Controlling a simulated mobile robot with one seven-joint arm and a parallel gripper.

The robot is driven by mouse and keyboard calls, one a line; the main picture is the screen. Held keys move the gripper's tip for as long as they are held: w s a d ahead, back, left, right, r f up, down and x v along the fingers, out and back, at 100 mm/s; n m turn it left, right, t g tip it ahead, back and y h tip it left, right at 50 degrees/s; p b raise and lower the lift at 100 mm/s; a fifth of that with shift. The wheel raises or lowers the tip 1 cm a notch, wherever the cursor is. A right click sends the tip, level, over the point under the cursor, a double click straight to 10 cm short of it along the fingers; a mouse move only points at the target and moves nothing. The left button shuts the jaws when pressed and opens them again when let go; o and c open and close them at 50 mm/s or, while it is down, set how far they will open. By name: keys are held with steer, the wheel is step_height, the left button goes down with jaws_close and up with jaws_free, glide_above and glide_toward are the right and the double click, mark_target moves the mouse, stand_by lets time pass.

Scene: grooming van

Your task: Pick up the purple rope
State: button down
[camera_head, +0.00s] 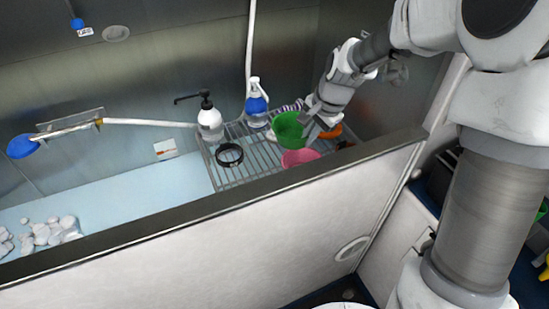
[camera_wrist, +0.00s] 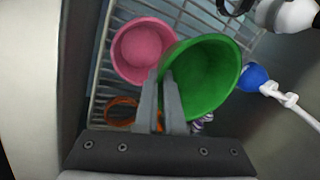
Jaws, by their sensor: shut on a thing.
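The purple rope (camera_head: 290,106) shows in the head view as a striped purple and white piece at the back of the wire rack, behind a green bowl (camera_head: 287,128). In the wrist view only a small part of the rope (camera_wrist: 203,121) shows below the green bowl (camera_wrist: 208,78); the rest is hidden. My gripper (camera_head: 307,120) is at the right side of the green bowl. In the wrist view my gripper's fingers (camera_wrist: 160,82) are closed on the bowl's rim. The bowl looks larger and nearer than the pink bowl.
A pink bowl (camera_head: 300,158), an orange ring (camera_wrist: 120,110) and a black collar (camera_head: 229,155) are on the wire rack (camera_head: 238,178). A pump bottle (camera_head: 209,122) and a blue-white spray bottle (camera_head: 256,104) stand behind. The tub wall (camera_head: 250,215) runs in front.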

steer(key=a+f, duration=0.1)
steer(key=a, duration=0.2)
steer(key=a+f+b, duration=0.1)
steer(key=a+f, duration=0.1)
steer(key=a, duration=0.1)
steer(key=a+f, duration=0.2)
steer(key=a, duration=0.1)
steer(key=shift+w+f, duration=0.2)
steer(key=shift+w, duration=0.1)
steer(key=shift+f+b, duration=0.65)
steer(key=shift+f, duration=1.3)
steer(key=shift+f, duration=0.15)
steer(key=c, duration=1.4)
jaws_free()
steer(key=shift+c, duration=0.2)
steer(key=shift+o, duration=0.7)
steer(key=p+v, duration=0.2)
steer(key=v, duration=1)
steer(key=shift+r, duration=0.2)
